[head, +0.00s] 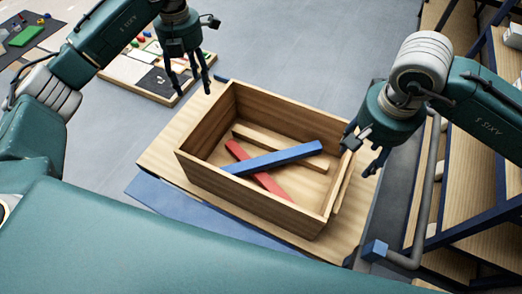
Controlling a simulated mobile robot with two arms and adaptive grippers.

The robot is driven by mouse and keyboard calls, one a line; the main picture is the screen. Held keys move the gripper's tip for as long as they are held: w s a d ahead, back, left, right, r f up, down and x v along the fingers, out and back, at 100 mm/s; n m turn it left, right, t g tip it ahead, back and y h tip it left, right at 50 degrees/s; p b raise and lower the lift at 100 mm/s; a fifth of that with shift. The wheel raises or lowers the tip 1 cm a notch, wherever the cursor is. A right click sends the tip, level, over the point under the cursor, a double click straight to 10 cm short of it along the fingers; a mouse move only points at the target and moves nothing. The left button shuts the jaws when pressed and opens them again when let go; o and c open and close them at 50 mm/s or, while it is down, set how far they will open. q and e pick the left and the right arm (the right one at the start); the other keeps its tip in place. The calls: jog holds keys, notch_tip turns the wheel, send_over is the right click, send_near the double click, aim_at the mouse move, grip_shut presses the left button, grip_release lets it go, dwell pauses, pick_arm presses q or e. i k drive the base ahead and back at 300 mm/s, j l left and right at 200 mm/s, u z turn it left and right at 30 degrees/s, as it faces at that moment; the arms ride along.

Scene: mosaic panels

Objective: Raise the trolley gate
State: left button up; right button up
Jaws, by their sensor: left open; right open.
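An open wooden box (205,172) stands on a light wooden surface (160,150) in the middle of the head view. A blue bar (275,158) lies across a red bar (270,184) inside it, with a plain wood bar (295,152) behind. A thin panel (343,180) stands along the box's right side; I cannot tell whether it is the trolley gate. My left gripper (190,86) is open and empty above the box's far left corner. My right gripper (362,160) is open and empty near the box's right side; contact is unclear.
A grey bent tube (429,190) with a blue block (375,250) at its lower end stands at the right. Wooden shelving with blue posts (500,180) is beyond it. Boards with small coloured pieces (145,70) lie at the back left. Grey floor (300,50) is open behind the box.

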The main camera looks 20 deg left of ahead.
aim_at(161, 197)
jog(key=k+j, duration=0.2)
jog(key=k, duration=0.3)
jog(key=k+j, duration=0.2)
jog(key=k, duration=0.25)
jog(key=k+j, duration=0.15)
jog(key=k, duration=0.35)
jog(key=k+j, duration=0.2)
jog(key=k, duration=0.3)
